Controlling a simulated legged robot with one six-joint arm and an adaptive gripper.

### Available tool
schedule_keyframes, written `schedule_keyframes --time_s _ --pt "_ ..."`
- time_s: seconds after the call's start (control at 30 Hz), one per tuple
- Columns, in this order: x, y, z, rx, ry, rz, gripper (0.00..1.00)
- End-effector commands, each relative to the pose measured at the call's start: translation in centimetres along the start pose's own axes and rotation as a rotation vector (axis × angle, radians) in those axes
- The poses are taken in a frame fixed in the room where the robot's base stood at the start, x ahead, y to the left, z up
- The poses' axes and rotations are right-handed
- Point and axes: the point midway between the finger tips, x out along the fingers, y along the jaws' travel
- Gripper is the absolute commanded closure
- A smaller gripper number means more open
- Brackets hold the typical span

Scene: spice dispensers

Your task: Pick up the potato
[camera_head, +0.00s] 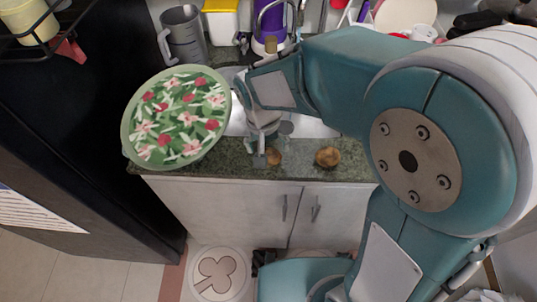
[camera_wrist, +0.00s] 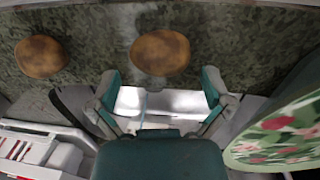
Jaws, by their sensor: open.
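Two brown potatoes lie on the green stone counter (camera_head: 215,166) near its front edge. The left potato (camera_head: 273,156) is partly covered by my gripper (camera_head: 260,140) in the head view. The right potato (camera_head: 327,157) is fully visible there. In the wrist view, my gripper (camera_wrist: 160,80) has its two teal fingers spread wide with nothing between them. One potato (camera_wrist: 160,52) lies just beyond the fingertips, roughly centred between them, and apart from both. The other potato (camera_wrist: 42,56) lies further to the left in that view.
A grey pitcher (camera_head: 184,38) and a purple container (camera_head: 270,22) stand behind. A bright sink area (camera_head: 310,126) lies behind the potatoes. White cabinet doors (camera_head: 235,210) are below.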

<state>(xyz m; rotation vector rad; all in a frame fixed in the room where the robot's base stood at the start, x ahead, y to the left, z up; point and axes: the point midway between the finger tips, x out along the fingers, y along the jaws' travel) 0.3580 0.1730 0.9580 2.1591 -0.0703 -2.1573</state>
Motion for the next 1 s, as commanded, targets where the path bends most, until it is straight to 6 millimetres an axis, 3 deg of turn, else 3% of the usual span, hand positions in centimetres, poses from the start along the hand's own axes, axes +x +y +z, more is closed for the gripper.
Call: schedule_keyframes --time_s 0.2,0.47,0.5,0.6,0.63,1.0 --pt "3.1 -0.1 -0.1 0.001 -0.002 0.002 0.0" --pt "3.4 0.0 -0.1 0.0 0.0 0.0 0.0" --pt "3.4 0.0 -0.1 0.0 0.0 0.0 0.09" --pt "3.4 0.0 -0.1 0.0 0.0 0.0 0.53" --pt "3.4 0.0 -0.1 0.0 0.0 0.0 0.63" --pt "3.3 0.0 -0.1 0.0 -0.001 0.0 0.63"
